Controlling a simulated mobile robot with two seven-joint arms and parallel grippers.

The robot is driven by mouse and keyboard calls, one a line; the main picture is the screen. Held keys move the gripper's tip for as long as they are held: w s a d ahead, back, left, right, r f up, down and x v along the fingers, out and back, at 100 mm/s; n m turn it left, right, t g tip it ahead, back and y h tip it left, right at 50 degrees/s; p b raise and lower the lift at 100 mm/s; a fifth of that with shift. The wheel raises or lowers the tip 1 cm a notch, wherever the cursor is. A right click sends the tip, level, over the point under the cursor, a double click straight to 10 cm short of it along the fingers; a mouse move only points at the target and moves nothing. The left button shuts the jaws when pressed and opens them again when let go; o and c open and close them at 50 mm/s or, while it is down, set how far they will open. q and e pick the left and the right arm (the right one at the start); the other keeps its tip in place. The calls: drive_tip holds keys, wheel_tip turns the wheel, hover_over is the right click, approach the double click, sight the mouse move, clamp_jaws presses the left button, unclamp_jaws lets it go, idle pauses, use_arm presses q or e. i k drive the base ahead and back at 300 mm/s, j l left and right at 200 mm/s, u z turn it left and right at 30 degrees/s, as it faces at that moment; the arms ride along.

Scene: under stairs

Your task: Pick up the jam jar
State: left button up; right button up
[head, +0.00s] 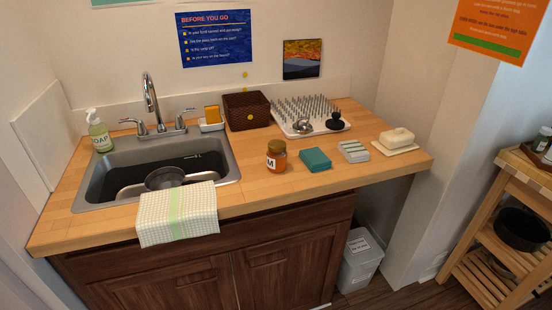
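The jam jar (276,156) stands upright on the wooden counter (240,206), to the right of the sink. It is small, with orange-brown contents, a brownish lid and a white label with a dark letter. A teal box-shaped item (315,159) lies a little to its right, apart from it. Neither of my grippers shows in the head view, and nothing is holding the jar.
The sink (228,170) holds a dark pan, with a checked towel (177,214) over its front edge. Behind the jar are a dark woven basket (246,110) and a spiked drying rack (308,116). A striped item (353,151) and a butter dish (396,140) lie right. Counter in front is clear.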

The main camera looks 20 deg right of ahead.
sight(277, 154)
drive_tip(key=l+u, duration=0.1)
drive_tip(key=u, duration=0.55)
drive_tip(key=l+u, duration=0.7)
drive_tip(key=l, duration=0.15)
drive_tip(key=k+l+u, duration=0.1)
drive_tip(key=l, duration=0.2)
drive_tip(key=l+u, duration=0.1)
drive_tip(key=l, duration=0.2)
drive_tip(key=k+l, duration=0.2)
drive_tip(key=i+l+u, duration=0.05)
drive_tip(key=l, duration=0.05)
